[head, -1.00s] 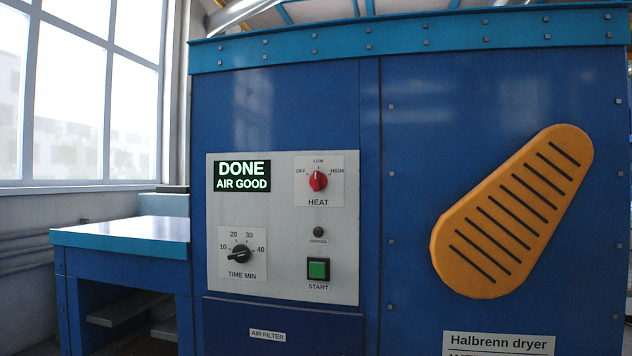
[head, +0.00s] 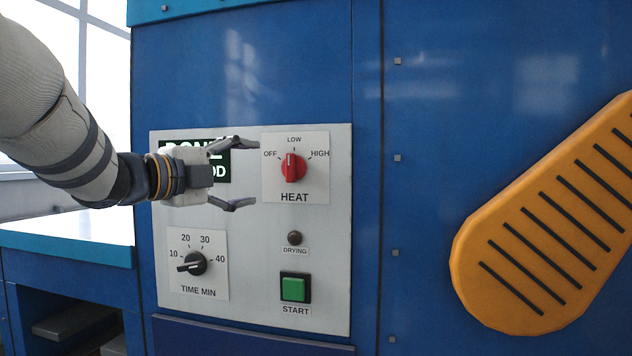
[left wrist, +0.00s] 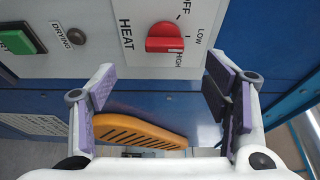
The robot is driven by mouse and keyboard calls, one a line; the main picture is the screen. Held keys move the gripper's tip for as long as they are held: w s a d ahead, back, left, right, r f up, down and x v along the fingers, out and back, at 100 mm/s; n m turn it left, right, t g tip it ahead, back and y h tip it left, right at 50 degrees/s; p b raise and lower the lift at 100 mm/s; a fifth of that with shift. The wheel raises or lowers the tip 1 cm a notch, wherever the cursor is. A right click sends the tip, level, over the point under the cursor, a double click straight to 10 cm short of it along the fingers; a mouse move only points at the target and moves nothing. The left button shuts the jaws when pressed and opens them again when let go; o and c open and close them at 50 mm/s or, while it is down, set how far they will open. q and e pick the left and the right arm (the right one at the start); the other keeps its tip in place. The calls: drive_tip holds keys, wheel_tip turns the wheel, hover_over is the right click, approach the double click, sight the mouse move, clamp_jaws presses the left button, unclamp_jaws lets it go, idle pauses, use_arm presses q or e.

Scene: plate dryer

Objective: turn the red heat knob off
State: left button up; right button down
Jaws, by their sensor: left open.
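The red heat knob (head: 292,168) is on a white label plate with OFF, LOW and HIGH marks. In the left wrist view the knob (left wrist: 165,40) shows at the top, ahead of and between the spread fingers. My left gripper (head: 250,173) is open and empty, just left of the knob in the head view, with its fingers one above the other. It appears apart from the knob. It partly covers the display (head: 222,168). My right gripper is not in view.
On the grey panel (head: 340,230) are a black TIME MIN knob (head: 192,264), a DRYING lamp (head: 295,238) and a green START button (head: 293,289) below the heat knob. An orange slotted guard (head: 540,240) is at the right. The blue front between is clear.

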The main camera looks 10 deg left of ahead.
sight(286, 168)
use_arm(q)
drive_tip(key=x, duration=1.1)
drive_tip(key=shift+w+d+r, duration=0.15)
drive_tip(key=shift+d+r, duration=0.1)
drive_tip(key=shift+r, duration=0.05)
drive_tip(key=c, duration=1.2)
